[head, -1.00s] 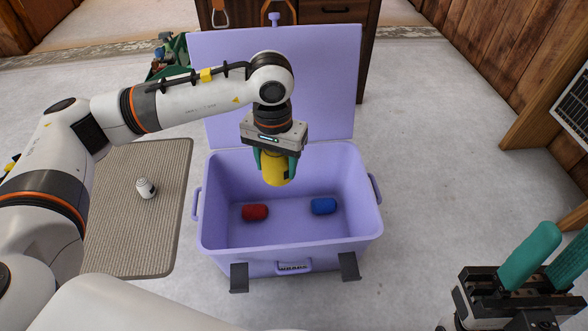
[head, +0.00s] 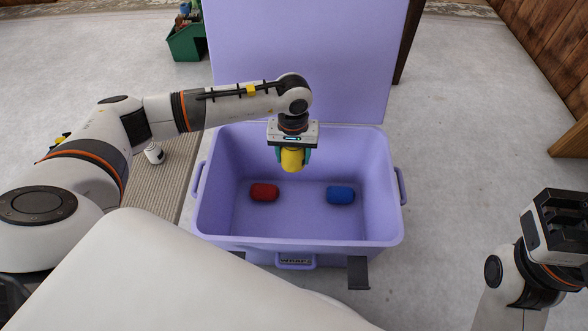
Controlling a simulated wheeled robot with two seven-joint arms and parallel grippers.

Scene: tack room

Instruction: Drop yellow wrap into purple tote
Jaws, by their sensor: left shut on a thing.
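The yellow wrap (head: 292,160) is a small yellow roll held upright between the green fingers of my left gripper (head: 293,158). The gripper is shut on it, above the open purple tote (head: 392,222). In the picture the wrap shows against the tote's inner back wall, above the floor where a red wrap (head: 264,192) and a blue wrap (head: 340,195) lie apart. My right gripper (head: 556,225) is at the right edge, outside the tote. Its fingers cannot be made out.
The tote's lid (head: 300,60) stands open at the back. A ribbed mat (head: 168,190) with a white bottle (head: 154,153) lies left of the tote. A green box (head: 186,43) is at the back left. The floor right of the tote is clear.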

